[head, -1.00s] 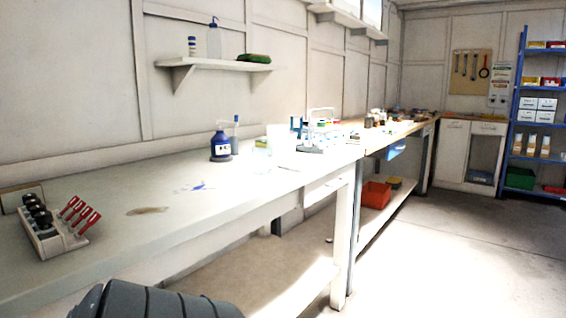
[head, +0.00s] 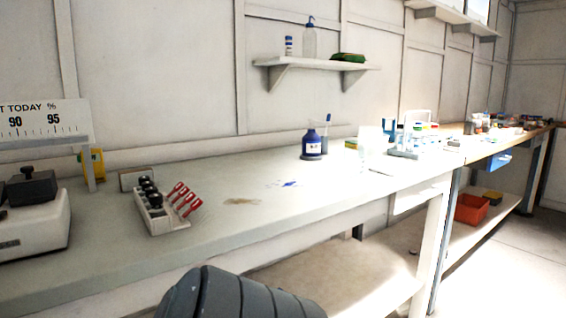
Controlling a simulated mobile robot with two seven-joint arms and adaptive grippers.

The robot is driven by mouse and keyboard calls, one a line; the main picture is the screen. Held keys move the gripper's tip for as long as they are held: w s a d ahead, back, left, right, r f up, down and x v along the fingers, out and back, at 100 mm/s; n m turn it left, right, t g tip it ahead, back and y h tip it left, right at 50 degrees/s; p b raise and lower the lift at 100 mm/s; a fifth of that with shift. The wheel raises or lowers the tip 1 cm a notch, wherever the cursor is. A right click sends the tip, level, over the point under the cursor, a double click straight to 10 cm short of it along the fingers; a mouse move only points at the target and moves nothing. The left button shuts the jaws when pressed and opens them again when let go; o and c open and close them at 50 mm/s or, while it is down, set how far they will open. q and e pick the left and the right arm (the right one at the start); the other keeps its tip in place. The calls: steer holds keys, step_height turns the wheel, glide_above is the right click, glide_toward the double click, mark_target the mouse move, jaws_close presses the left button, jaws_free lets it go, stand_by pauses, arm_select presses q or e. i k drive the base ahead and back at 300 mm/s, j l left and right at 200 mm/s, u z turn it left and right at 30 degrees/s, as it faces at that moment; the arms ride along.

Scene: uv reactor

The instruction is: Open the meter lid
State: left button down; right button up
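A white bench device (head: 32,225) with a dark block and knob (head: 30,187) on top stands at the left edge of the head view, cut off by the frame. It may be the meter; I cannot tell for sure, and whether its lid is open or closed is not clear. Neither of my grippers is in view. Only a dark grey ribbed part, probably my own arm, shows at the bottom.
A rack (head: 160,213) with black-topped items and red-handled tools stands right of the device. A printed scale sign (head: 45,122) stands behind it. A blue bottle (head: 312,146) and glassware are further along the white bench (head: 330,190). Its middle is mostly clear.

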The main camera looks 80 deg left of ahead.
mark_target(29, 187)
steer(key=u, duration=4.2)
steer(key=j+z, duration=0.55)
